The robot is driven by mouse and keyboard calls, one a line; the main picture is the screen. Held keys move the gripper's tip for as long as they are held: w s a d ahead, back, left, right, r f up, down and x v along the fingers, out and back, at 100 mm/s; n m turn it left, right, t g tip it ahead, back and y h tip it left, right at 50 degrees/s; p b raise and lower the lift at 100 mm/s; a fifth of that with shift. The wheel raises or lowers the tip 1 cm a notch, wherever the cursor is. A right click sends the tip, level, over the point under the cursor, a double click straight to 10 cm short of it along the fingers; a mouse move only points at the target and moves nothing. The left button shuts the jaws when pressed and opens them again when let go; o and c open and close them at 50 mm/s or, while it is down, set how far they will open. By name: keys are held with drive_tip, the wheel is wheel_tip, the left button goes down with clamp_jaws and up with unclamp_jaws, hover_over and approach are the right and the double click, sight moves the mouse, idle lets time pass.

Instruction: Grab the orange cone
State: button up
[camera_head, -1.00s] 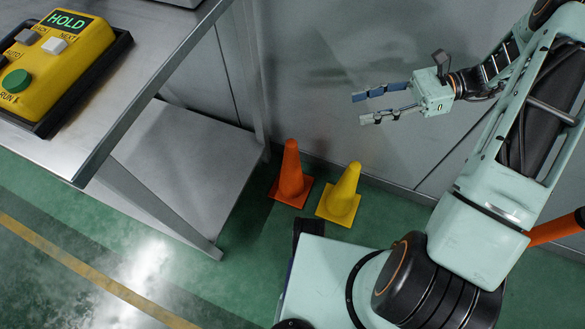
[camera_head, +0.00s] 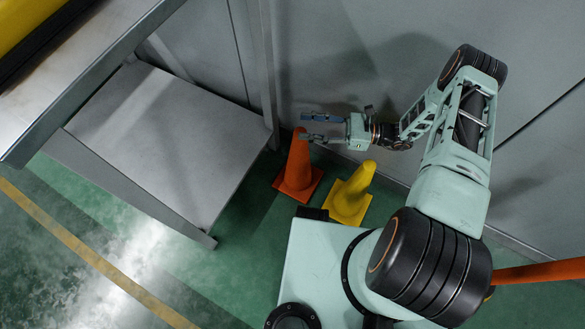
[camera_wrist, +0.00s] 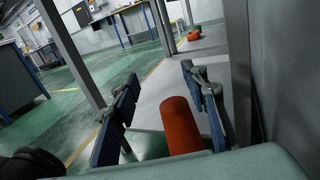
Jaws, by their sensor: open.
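The orange cone (camera_head: 298,168) stands upright on the green floor, on its square base, beside the metal table's lower shelf. My gripper (camera_head: 304,127) is open at the height of the cone's top, with its fingers pointing left. In the head view the fingers overlap the cone's tip. In the wrist view the cone's rounded top (camera_wrist: 180,124) shows between the two spread fingers (camera_wrist: 159,74), nearer the right one. The cone's base is hidden in that view. I cannot tell whether a finger touches the cone.
A yellow cone (camera_head: 349,194) stands just right of the orange one, close to my base. The metal table's lower shelf (camera_head: 160,140) and legs are to the left. A grey wall (camera_head: 340,60) runs close behind. Open floor (camera_head: 110,235) lies at the lower left.

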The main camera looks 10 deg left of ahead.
wheel_tip(320, 180, down, 9)
drive_tip(key=a+b, duration=0.1)
drive_tip(key=b, duration=0.2)
drive_tip(key=a+b, duration=0.1)
drive_tip(key=a, duration=0.6)
drive_tip(key=shift+r, duration=0.1)
drive_tip(key=shift+c, duration=0.2)
clamp_jaws()
